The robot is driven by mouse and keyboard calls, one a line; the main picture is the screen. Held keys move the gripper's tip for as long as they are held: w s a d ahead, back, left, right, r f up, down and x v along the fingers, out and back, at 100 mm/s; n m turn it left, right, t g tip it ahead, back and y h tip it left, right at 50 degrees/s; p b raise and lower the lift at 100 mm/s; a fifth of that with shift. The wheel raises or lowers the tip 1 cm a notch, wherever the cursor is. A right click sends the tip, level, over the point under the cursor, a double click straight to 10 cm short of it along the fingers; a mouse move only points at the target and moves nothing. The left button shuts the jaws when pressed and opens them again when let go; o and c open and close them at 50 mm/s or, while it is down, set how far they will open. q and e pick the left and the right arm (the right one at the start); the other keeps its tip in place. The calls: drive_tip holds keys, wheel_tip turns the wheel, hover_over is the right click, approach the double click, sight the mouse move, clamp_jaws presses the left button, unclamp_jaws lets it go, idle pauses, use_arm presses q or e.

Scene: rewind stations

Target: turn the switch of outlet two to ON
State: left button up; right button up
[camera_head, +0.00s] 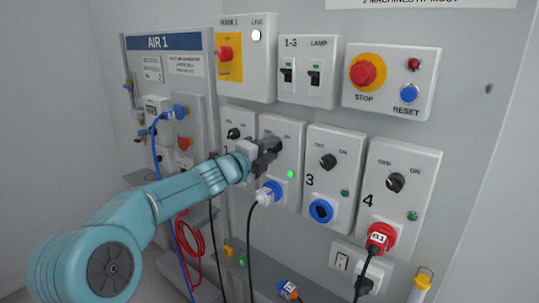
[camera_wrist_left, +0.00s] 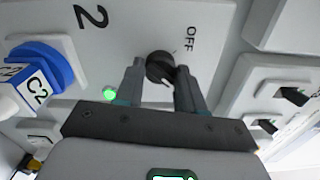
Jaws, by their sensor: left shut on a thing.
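Outlet two's grey panel (camera_head: 266,178) is second in the lower row. Its black rotary switch (camera_wrist_left: 160,67) sits between the fingers of my left gripper (camera_wrist_left: 159,75) in the left wrist view. The gripper is shut on the switch, one finger on each side. A pale mark on the switch points down and slightly right in that view, away from the OFF label (camera_wrist_left: 190,40). The ON label is hidden there. In the head view my left gripper (camera_head: 270,146) covers the switch. Outlet two's green lamp (camera_head: 290,174) is bright. My right gripper is not in view.
A blue plug (camera_head: 271,192) with a black cable is in outlet two's socket. Outlets three (camera_head: 328,180) and four (camera_head: 396,197) stand to the right. Above are the lamp switches (camera_head: 309,73) and the red STOP button (camera_head: 363,73). The AIR 1 board (camera_head: 165,90) is left.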

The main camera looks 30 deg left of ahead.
use_arm(q)
drive_tip(key=shift+f+m, duration=0.1)
drive_tip(key=shift+m, duration=0.4)
drive_tip(key=o, duration=1)
drive_tip(key=shift+s, duration=0.1)
drive_tip(key=s, duration=0.5)
drive_tip(key=s+b, duration=0.1)
drive_tip(key=s, duration=0.4)
drive_tip(key=s+a+b, duration=0.1)
drive_tip(key=s, duration=0.5)
drive_tip(key=shift+a, duration=0.1)
